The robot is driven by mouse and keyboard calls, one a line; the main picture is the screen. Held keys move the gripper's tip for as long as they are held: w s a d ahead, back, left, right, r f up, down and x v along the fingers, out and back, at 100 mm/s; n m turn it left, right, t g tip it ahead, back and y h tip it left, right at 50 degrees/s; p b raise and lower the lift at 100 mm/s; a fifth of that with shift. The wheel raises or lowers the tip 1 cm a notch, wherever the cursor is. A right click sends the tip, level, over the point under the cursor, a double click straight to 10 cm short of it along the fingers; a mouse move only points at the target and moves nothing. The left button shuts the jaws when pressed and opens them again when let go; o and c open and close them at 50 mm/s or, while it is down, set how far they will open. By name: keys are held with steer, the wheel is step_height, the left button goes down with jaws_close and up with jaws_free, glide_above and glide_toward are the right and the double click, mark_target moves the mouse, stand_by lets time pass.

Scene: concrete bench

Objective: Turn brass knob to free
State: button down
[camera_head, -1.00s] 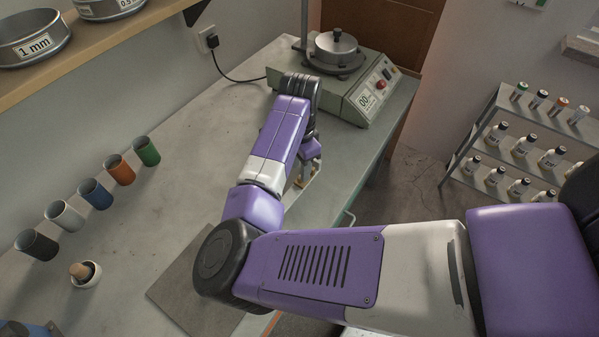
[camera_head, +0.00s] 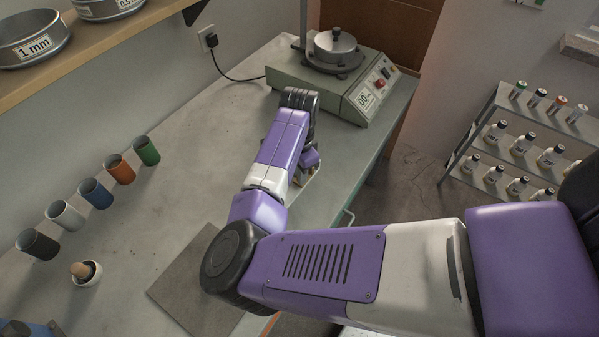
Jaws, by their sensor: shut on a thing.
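My arm reaches over the bench (camera_head: 215,130) to its right side, with its wrist bent down near the front edge. My gripper (camera_head: 304,178) points down there, largely hidden behind my own forearm and wrist. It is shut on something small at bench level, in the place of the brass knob. The knob itself is almost wholly hidden, so I cannot tell which way it is turned. A small pale fixture shows just beside the fingers.
A green-grey sieve shaker (camera_head: 340,85) stands behind the gripper. Several coloured cups (camera_head: 97,193) and a mortar (camera_head: 87,273) stand at left. A grey mat (camera_head: 190,290) lies in front. A bottle rack (camera_head: 520,150) stands at right. The middle of the bench is clear.

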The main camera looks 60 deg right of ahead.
steer(key=shift+s+p, duration=0.1)
steer(key=shift+p, duration=0.2)
steer(key=shift+r+n+p, duration=0.15)
steer(key=shift+n+p, duration=0.55)
steer(key=shift+n, duration=0.5)
steer(key=n+p, duration=0.2)
steer(key=n, duration=0.1)
steer(key=n+p, duration=0.1)
steer(key=n, duration=0.2)
steer(key=shift+n, duration=1.7)
steer(key=c, duration=1.4)
jaws_free()
steer(key=shift+o, duration=0.2)
